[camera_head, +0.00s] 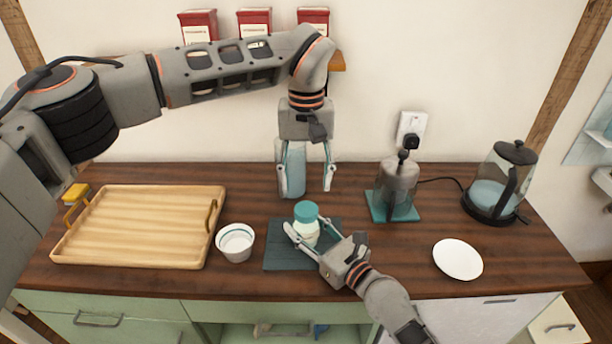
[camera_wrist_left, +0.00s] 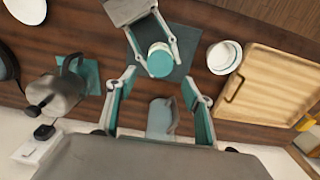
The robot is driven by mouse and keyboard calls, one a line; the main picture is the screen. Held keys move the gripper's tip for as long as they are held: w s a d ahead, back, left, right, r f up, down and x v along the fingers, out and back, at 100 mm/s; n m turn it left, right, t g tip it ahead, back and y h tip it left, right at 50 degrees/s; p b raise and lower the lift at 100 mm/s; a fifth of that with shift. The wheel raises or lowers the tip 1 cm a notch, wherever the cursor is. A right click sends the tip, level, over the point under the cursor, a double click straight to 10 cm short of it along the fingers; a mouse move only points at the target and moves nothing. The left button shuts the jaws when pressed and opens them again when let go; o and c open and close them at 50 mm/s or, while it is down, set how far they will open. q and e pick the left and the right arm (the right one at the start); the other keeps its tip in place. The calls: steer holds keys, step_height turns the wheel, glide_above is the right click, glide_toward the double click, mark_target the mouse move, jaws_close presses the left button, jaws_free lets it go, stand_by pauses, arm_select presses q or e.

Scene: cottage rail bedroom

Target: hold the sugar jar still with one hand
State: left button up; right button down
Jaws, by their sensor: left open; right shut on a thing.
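The sugar jar (camera_head: 306,226) is a white jar with a teal lid, standing upright on a dark slate-coloured mat (camera_head: 284,259). My right gripper (camera_head: 304,240) is shut on the jar, one finger on each side of it. In the left wrist view the jar's teal lid (camera_wrist_left: 160,60) shows between the right gripper's fingers. My left gripper (camera_head: 307,190) is open and points down behind the jar, apart from it. A bluish translucent container (camera_head: 293,168) stands near the left gripper's fingers; it also shows between them in the left wrist view (camera_wrist_left: 160,118). I cannot tell whether they touch.
A wooden tray (camera_head: 140,255) lies on the left, with a white bowl (camera_head: 235,248) beside it. A grey metal pot (camera_head: 398,178) on a teal mat, a glass kettle (camera_head: 497,185) and a white plate (camera_head: 458,259) are on the right. Red tins (camera_head: 254,22) stand on the shelf above.

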mark_target(306, 209)
arm_select(q)
steer(key=shift+f, duration=3.85)
steer(key=c, duration=1.1)
steer(key=shift+c, duration=0.2)
